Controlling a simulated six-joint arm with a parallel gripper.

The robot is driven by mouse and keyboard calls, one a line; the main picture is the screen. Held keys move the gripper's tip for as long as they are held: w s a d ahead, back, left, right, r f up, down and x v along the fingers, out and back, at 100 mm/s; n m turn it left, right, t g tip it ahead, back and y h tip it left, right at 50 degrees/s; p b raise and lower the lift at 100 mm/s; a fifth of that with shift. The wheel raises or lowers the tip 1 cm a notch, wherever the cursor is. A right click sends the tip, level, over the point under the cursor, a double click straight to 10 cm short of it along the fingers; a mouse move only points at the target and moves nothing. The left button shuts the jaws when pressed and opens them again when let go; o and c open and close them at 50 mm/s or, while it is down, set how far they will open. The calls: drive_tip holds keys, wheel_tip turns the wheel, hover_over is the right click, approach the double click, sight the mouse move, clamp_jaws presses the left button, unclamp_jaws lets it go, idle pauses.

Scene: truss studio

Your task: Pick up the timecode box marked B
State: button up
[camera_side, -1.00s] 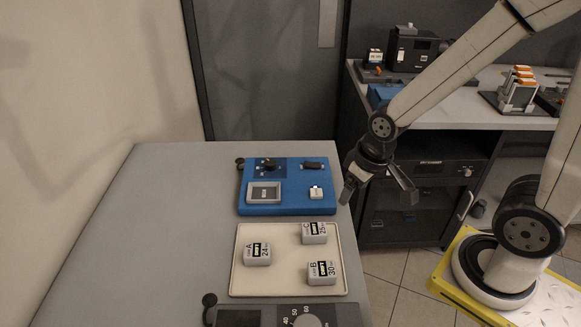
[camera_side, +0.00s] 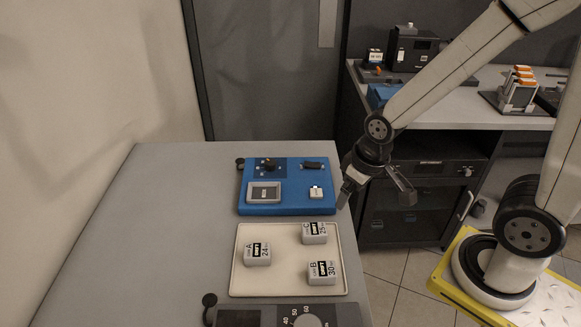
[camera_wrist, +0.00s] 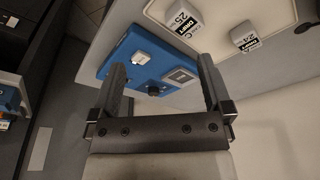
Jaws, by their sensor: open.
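The timecode box marked B (camera_side: 322,272) is a small grey-white block with a black label reading 30. It sits at the near right of a cream tray (camera_side: 240,284). Box A (camera_side: 257,254), reading 24, is at the tray's left; box C (camera_side: 314,233), reading 25, is at its far right. In the wrist view, box C (camera_wrist: 184,17) and box A (camera_wrist: 245,36) show near the top; box B is out of that view. My gripper (camera_side: 374,196) is open and empty, above the table's right edge, up and right of the tray, touching no box.
A blue panel (camera_side: 287,206) with a knob, a screen and a small white block lies beyond the tray. A dark device with a dial (camera_side: 306,321) lies at the near edge. The table's left side (camera_side: 150,230) is clear.

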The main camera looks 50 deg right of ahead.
sight(322, 269)
drive_tip(key=a+f+n, duration=0.1)
drive_tip(key=a+n, duration=0.1)
drive_tip(key=a, duration=0.1)
drive_tip(key=s+a+f+n+g, duration=0.1)
drive_tip(key=a+f+n, duration=0.1)
drive_tip(key=a+n, duration=0.1)
drive_tip(key=a+f+n+g, duration=0.1)
drive_tip(key=a+f+n, duration=0.1)
drive_tip(key=a, duration=0.2)
drive_tip(key=shift+s+f+n, duration=0.2)
drive_tip(key=shift+s+n, duration=0.2)
drive_tip(key=shift+s+a+f+n+g, duration=0.2)
drive_tip(key=shift+a+f+n+g, duration=0.1)
drive_tip(key=shift+a+n, duration=0.25)
drive_tip(key=shift+f, duration=0.1)
drive_tip(key=shift+f, duration=1.15)
drive_tip(key=shift+f, duration=0.15)
drive_tip(key=shift+f, duration=2.45)
